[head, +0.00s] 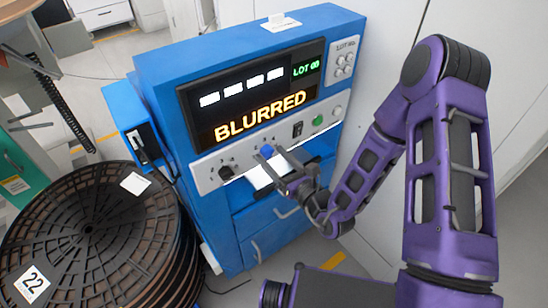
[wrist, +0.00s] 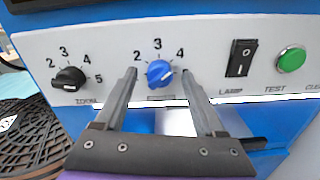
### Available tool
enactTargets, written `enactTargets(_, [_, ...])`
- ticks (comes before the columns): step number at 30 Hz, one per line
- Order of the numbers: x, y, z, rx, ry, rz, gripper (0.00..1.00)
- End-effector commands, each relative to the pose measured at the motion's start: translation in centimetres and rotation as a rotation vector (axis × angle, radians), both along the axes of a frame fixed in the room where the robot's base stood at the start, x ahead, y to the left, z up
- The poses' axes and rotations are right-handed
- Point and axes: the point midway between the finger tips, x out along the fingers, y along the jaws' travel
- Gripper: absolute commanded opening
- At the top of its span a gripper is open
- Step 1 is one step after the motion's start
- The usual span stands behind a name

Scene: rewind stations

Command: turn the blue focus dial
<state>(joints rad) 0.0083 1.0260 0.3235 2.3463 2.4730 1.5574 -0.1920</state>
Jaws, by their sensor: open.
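The blue focus dial (head: 267,151) is on the pale control strip of the blue machine. In the wrist view the blue dial (wrist: 159,73) has a white pointer mark and the numbers 2, 3 and 4 around it. My gripper (wrist: 160,75) is open, with one finger on each side of the dial. Gaps show between the fingers and the dial; I cannot tell how far the tips are from the panel. In the head view my gripper (head: 281,163) is in front of the strip beside the dial. The display (head: 260,115) reads "BLURRED" in orange.
A black zoom dial (wrist: 69,79) is left of the blue dial. A black lamp switch (wrist: 240,58) and a green test button (wrist: 291,59) are to the right. A stack of black reels (head: 90,240) stands at the machine's left. A lit white surface (wrist: 176,121) lies below the strip.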

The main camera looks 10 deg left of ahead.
Motion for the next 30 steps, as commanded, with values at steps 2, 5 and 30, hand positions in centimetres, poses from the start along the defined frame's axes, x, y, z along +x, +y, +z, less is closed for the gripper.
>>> enactTargets(2, [-0.01,0.00,0.00,0.000,0.000,0.000,0.71])
enactTargets(5, [-0.01,0.00,0.00,0.000,0.000,0.000,0.62])
enactTargets(30, [-0.02,-0.09,0.15,0.060,0.071,-0.001,0.00])
